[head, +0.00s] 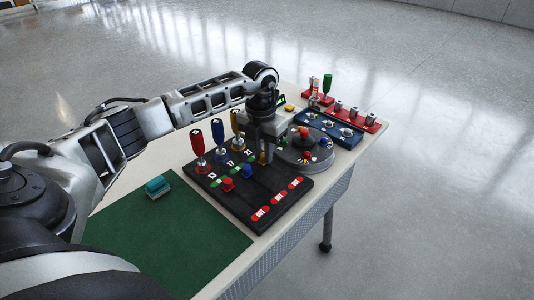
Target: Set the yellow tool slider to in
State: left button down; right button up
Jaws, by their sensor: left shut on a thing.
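A black board (262,190) on the table carries three slots with green labels at the far-left end and red labels at the near-right end. The yellow tool slider (263,158) shows as a small yellow knob under my left gripper, nearer the green end than the red. My left gripper (264,152) points down and is shut on this knob, which the fingers partly hide. The red slider (228,184) and blue slider (247,170) stand beside it, also toward the green end. My right gripper is not in view.
A grey round turntable (305,160) is close right of my gripper. A teal object (157,187) lies on the green mat (165,240).

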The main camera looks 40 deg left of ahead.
aim_at(261, 154)
pick_arm(q)
jog(key=c, duration=1.3)
grip_release()
jog(key=shift+a+r, duration=0.1)
jog(key=shift+a, duration=0.2)
notch_tip(261, 154, up, 16)
jog(key=shift+a, duration=0.15)
